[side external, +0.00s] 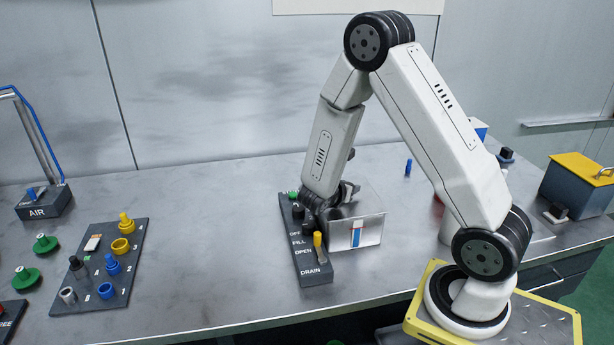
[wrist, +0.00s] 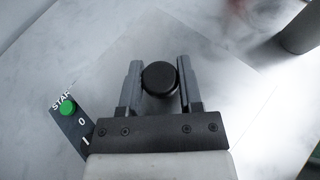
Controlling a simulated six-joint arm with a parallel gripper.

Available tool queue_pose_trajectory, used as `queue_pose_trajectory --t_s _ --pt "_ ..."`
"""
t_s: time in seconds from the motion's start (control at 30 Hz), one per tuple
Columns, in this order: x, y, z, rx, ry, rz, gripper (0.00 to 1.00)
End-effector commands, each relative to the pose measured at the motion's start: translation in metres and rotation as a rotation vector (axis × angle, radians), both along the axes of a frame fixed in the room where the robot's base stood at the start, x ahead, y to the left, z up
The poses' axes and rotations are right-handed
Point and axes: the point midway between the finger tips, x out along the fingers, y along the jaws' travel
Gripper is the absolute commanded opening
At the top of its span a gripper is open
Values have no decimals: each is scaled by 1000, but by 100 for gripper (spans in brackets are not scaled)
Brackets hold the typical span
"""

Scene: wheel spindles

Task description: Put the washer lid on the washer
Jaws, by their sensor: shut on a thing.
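The washer (side external: 368,232) is a silver metal box on the bench in the side view, with a blue and white mark on its front. My gripper (side external: 345,192) is low over the washer's top, at its left back part. In the wrist view my gripper (wrist: 160,72) is shut on a round black knob (wrist: 160,79), which I take to be the washer lid's handle. The pale lid surface (wrist: 215,60) spreads flat beneath the knob. My arm and gripper hide part of the washer top, and I cannot tell whether the lid touches the rim all round.
A dark control panel (side external: 311,266) with a yellow lever (side external: 318,241) stands close left of the washer. Its green START button (wrist: 68,108) shows in the wrist view. A dark board (side external: 103,265) with coloured parts lies at left. A grey cylinder (wrist: 298,32) stands at upper right.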

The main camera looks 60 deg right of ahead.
Motion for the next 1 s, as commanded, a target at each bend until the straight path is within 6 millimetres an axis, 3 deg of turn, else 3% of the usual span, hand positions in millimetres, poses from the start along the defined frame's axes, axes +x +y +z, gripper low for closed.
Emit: queue_pose_trajectory --t_s 0.23,0.27,0.37,0.8,1.0 --pt "0 0 -1 -1 0 0 0" --pt "0 0 -1 0 0 0 49" --pt "0 0 -1 0 0 0 80" --pt "0 0 1 0 0 0 81" --pt "1 11 5 0 -1 3 81"
